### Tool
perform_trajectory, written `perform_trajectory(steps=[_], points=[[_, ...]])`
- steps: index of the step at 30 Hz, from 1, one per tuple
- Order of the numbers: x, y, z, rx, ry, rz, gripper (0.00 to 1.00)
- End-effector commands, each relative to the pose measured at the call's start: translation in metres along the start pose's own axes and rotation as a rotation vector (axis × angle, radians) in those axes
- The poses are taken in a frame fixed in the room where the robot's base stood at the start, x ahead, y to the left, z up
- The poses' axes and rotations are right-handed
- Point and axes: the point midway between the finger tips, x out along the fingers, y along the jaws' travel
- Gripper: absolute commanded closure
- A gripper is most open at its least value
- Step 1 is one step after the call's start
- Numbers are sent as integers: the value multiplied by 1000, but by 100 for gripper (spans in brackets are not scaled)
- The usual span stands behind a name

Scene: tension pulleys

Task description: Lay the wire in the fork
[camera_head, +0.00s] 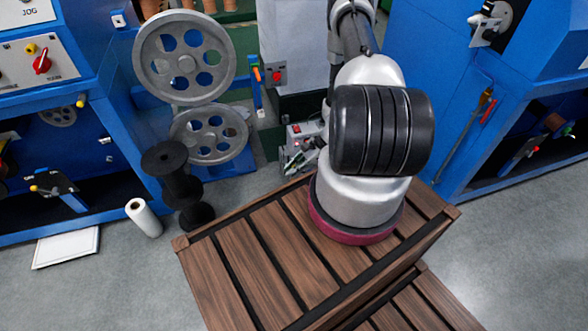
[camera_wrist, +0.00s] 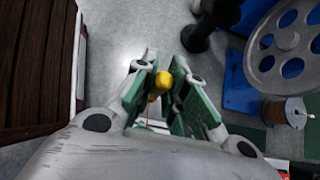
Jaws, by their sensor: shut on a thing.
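My gripper (camera_wrist: 163,92) shows in the wrist view, its green-padded fingers closed around a small yellow piece (camera_wrist: 163,80). A thin red wire (camera_wrist: 149,112) runs from near this piece down between the fingers. The gripper is over the grey floor beside the wooden platform. In the head view the arm's black joint and silver links cover much of the middle, and the held piece cannot be made out there. I cannot pick out the fork in either view.
Large spoked pulley wheels (camera_head: 184,56) stand by the blue machines; one shows in the wrist view (camera_wrist: 262,62). A copper-coloured spool (camera_wrist: 296,112) is near it. A black spool (camera_head: 180,188) and white roll (camera_head: 144,218) stand on the floor. The slatted platform (camera_head: 245,262) lies in front.

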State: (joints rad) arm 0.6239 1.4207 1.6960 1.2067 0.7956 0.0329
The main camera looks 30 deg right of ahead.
Motion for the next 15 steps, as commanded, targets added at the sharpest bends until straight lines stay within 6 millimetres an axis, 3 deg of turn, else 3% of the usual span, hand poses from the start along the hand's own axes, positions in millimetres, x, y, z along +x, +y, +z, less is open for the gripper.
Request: perform_trajectory(steps=[15], points=[[11, 1, -10, -1, 3, 1, 100]])
